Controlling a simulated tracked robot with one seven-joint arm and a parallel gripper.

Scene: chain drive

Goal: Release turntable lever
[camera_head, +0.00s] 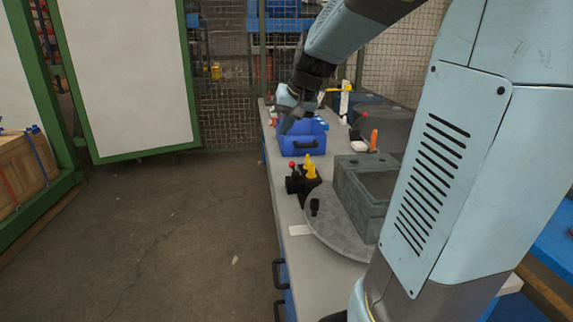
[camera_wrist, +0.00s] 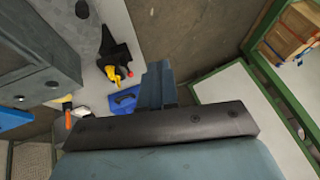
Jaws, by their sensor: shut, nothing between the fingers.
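The turntable (camera_head: 333,236) is a round grey plate on the workbench, with a grey block-shaped housing (camera_head: 363,190) on it. At its far left edge stands a black lever unit with a yellow lever (camera_head: 311,169) and a red knob (camera_head: 292,164). In the wrist view the yellow lever (camera_wrist: 113,73), the red knob (camera_wrist: 130,74) and the black lever body (camera_wrist: 117,49) lie left of the fingers. My gripper (camera_head: 287,124) is shut and empty, above the bench beyond the lever and apart from it. Its closed fingers also show in the wrist view (camera_wrist: 158,78).
An orange-handled object (camera_head: 374,140) and a dark round item (camera_head: 387,125) lie farther right. Open floor (camera_head: 190,230) lies left of the bench.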

